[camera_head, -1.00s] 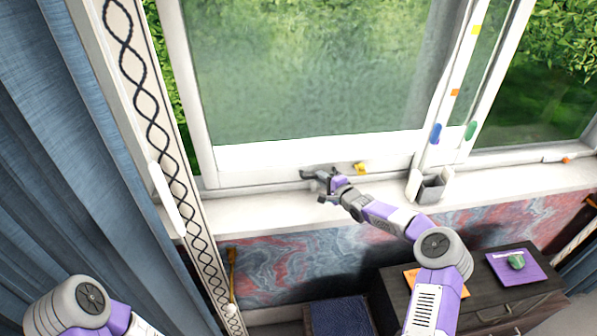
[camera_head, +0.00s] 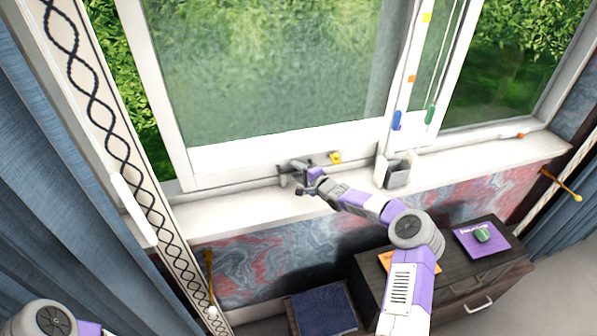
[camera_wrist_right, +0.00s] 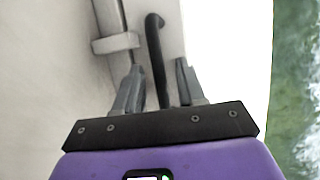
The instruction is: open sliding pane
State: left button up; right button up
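The sliding pane (camera_head: 270,145) is a large glass panel in a white frame, standing in the window opening. A strip of greenery shows between its left stile and the left window post. A dark bar handle (camera_wrist_right: 156,55) sits on its lower white rail. My right gripper (camera_head: 300,178) is at this handle, low on the pane above the sill. In the right wrist view, its two grey fingers (camera_wrist_right: 156,88) stand apart on either side of the handle, with small visible gaps. My left gripper is out of view; only part of my left arm shows at the bottom left.
A small grey-white holder (camera_head: 397,175) stands on the sill (camera_head: 240,208) right of my gripper. A yellow piece (camera_head: 335,157) is on the rail beside the handle. A dark cabinet (camera_head: 500,275) and a blue-topped stool (camera_head: 325,308) stand below. Blue curtains (camera_head: 30,200) hang left.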

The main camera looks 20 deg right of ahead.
jog(key=shift+d, duration=0.1)
jog(key=shift+v, duration=3.8)
